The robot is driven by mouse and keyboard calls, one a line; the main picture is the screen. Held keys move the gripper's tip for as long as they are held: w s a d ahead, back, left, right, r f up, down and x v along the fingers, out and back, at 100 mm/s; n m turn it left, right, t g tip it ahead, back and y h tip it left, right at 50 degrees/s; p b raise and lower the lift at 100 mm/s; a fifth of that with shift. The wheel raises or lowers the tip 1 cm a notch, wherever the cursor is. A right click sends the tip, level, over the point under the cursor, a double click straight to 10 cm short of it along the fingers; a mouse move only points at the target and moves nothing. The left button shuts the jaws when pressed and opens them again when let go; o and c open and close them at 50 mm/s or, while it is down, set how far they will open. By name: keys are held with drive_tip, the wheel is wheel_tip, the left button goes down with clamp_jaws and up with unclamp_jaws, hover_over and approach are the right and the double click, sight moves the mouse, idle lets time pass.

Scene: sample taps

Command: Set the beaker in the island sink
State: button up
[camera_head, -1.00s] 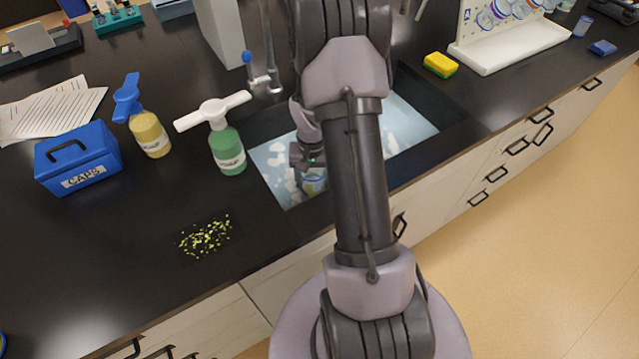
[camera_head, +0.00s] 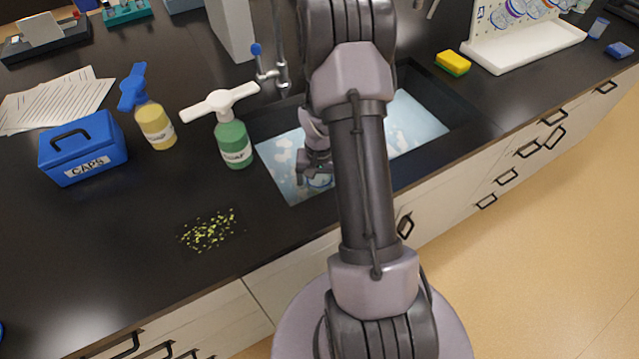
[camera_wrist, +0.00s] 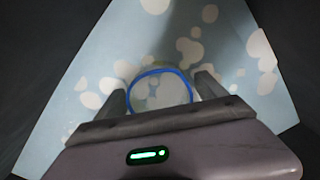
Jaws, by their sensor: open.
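The beaker (camera_head: 320,181) is clear with a blue rim and is in the island sink (camera_head: 285,194), mostly hidden by my gripper in the head view. In the wrist view its blue-rimmed mouth (camera_wrist: 157,72) faces the camera over the pale blue, white-blotched sink floor (camera_wrist: 100,70). My gripper (camera_head: 314,176) reaches down into the sink. In the wrist view my gripper (camera_wrist: 160,90) is open, with one finger on each side of the beaker. I cannot tell whether the fingers touch it, and the beaker's base is hidden.
A metal tap (camera_head: 277,72) stands behind the sink. A yellow-green sponge (camera_head: 453,63) and a white rack (camera_head: 525,48) are to the right.

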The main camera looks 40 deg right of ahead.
wheel_tip(320, 180, up, 12)
drive_tip(key=p, duration=0.5)
drive_tip(key=w+a+r+n+t, duration=0.1)
drive_tip(key=a+r+t, duration=0.1)
drive_tip(key=a+r, duration=0.9)
drive_tip(key=s+a+r+n+t+y, duration=0.2)
drive_tip(key=s+a+r+n+t, duration=0.1)
drive_tip(key=s+a+r, duration=1)
drive_tip(key=a+r, duration=0.1)
drive_tip(key=a, duration=0.2)
drive_tip(key=shift+s+a+r+n+t, duration=0.2)
drive_tip(key=shift+s+r+n+t, duration=0.1)
drive_tip(key=shift+r+t, duration=0.1)
